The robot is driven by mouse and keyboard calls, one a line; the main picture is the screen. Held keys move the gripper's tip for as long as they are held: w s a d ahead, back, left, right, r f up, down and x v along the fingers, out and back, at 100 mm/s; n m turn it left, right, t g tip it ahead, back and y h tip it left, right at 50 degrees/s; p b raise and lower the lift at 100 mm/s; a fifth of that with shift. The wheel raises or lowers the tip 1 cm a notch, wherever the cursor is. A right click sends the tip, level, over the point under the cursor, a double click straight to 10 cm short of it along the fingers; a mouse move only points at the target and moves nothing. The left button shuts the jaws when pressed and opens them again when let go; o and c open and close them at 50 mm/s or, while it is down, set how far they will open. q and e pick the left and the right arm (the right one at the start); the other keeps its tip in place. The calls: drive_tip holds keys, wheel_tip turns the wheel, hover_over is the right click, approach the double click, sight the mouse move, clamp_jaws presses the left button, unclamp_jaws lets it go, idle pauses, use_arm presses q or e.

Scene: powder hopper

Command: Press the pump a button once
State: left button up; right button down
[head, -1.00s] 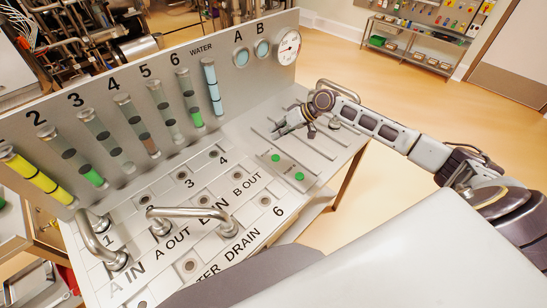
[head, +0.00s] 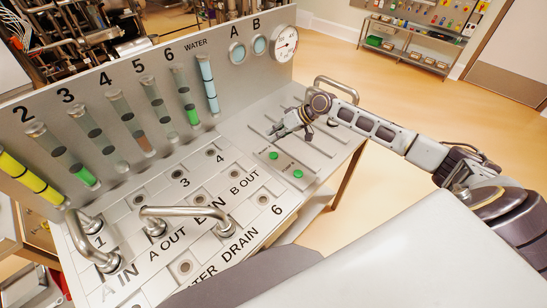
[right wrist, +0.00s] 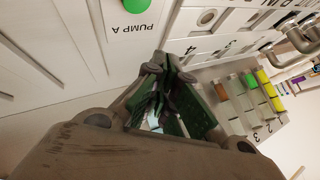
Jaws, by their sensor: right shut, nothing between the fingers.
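Two green buttons, an upper one (head: 273,155) and a lower one (head: 298,174), sit on a pale plate at the right part of the sloping console. Their labels are too small to read in the head view. The right wrist view shows a green button (right wrist: 208,18) beside the text PUMP A, at the top edge. My right gripper (head: 271,133) is shut and empty, above the console and just beyond the upper green button, apart from it. Its closed fingertips also show in the right wrist view (right wrist: 166,62). My left gripper is out of view.
A vertical panel with sight tubes (head: 149,100) and a dial gauge (head: 285,42) stands behind the console. Curved metal pipes (head: 185,213) rise at its left front. A metal handle (head: 337,86) stands at the far right edge. Numbered ports surround the buttons' left side.

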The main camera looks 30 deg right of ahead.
sight(274, 153)
drive_tip(key=shift+f+b, duration=1.45)
drive_tip(key=shift+f, duration=0.2)
drive_tip(key=shift+f+b, duration=0.4)
drive_tip(key=shift+f, duration=0.8)
drive_tip(key=shift+f, duration=0.9)
idle(0.9)
drive_tip(key=shift+r, duration=0.15)
drive_tip(key=shift+r+p, duration=0.75)
drive_tip(key=shift+p, duration=0.05)
drive_tip(key=shift+r+p, duration=2.25)
drive_tip(key=shift+r, duration=0.25)
